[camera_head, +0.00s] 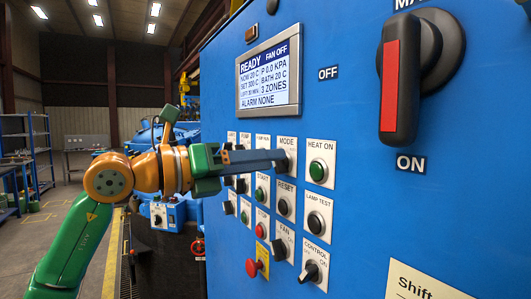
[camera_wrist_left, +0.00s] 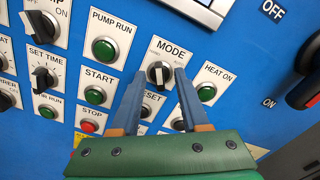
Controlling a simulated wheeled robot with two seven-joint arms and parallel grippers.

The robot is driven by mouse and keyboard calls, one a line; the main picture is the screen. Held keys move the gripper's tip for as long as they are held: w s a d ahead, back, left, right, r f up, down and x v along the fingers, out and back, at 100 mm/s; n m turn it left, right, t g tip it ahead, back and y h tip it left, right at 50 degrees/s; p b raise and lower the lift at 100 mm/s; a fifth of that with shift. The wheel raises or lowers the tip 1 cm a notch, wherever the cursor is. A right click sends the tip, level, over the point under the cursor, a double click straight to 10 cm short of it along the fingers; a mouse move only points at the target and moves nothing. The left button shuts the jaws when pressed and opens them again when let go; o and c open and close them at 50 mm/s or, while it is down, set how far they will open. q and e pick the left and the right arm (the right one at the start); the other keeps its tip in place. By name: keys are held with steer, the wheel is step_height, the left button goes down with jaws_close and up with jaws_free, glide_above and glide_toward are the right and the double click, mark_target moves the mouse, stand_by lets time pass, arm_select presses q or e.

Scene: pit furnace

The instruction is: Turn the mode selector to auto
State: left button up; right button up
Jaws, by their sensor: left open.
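The mode selector is a dark knob with a pale pointer bar, under the label MODE, on the blue control panel; it shows in the left wrist view (camera_wrist_left: 158,74). Its bar stands about upright there; the small position labels are too small to read surely. My left gripper (camera_head: 281,157) reaches in from the left in the head view, its tips at the MODE plate and hiding much of the knob. In the left wrist view its two fingers (camera_wrist_left: 160,74) are open, one on each side of the knob. I cannot tell whether they touch it. My right gripper is not in view.
The green HEAT ON button (camera_head: 317,171) is close right of the selector, the RESET button (camera_head: 283,207) below. A display (camera_head: 269,72) reading READY is above. A large black switch handle with a red strip (camera_head: 390,86) sticks out at the upper right.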

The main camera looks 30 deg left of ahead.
arm_select(q)
steer(key=shift+f+x, duration=0.2)
steer(key=shift+x, duration=0.75)
steer(key=shift+s+a+r, duration=0.1)
steer(key=shift+s+a, duration=0.05)
steer(key=shift+s, duration=0.15)
jaws_close()
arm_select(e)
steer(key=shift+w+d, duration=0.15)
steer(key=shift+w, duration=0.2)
arm_select(q)
steer(key=shift+m, duration=0.3)
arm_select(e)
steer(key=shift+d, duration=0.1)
arm_select(q)
steer(key=m+p, duration=0.2)
steer(key=m, duration=0.9)
steer(key=shift+s, duration=0.1)
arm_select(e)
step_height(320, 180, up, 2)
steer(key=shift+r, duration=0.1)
arm_select(q)
steer(key=shift+m, duration=0.3)
